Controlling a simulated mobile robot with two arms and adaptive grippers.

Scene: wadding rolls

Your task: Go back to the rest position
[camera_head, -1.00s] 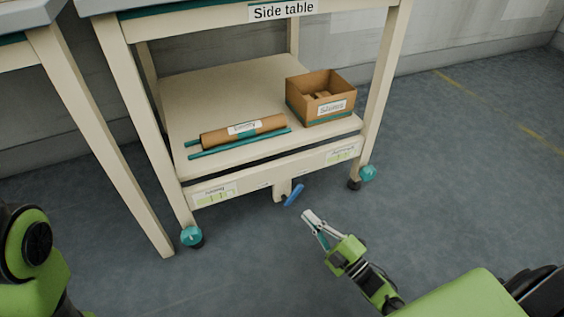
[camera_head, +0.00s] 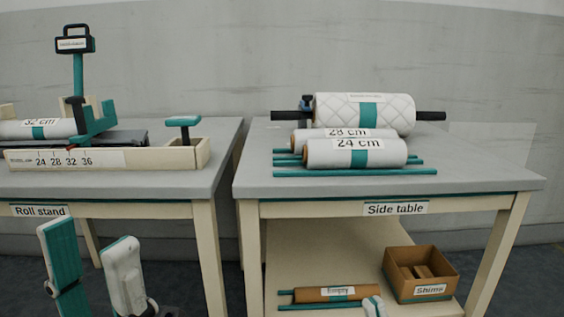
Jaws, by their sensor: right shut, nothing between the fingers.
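My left gripper (camera_head: 88,248) stands upright at the lower left, in front of the roll stand table (camera_head: 140,207). Its two fingers, one showing a teal pad and one white, are spread apart with nothing between them. Only the tip of my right gripper (camera_head: 373,306) shows at the bottom edge, in front of the side table's lower shelf (camera_head: 325,255). It is shut and empty; the rest of it is out of the frame.
The side table (camera_head: 470,181) carries a large quilted roll (camera_head: 395,112) on a dark bar, and rolls labelled 28 cm (camera_head: 305,136) and 24 cm (camera_head: 325,153). A brown roll (camera_head: 310,295) and a Shims box (camera_head: 420,290) are on its shelf. The roll stand (camera_head: 130,157) holds a 32 cm roll (camera_head: 60,128).

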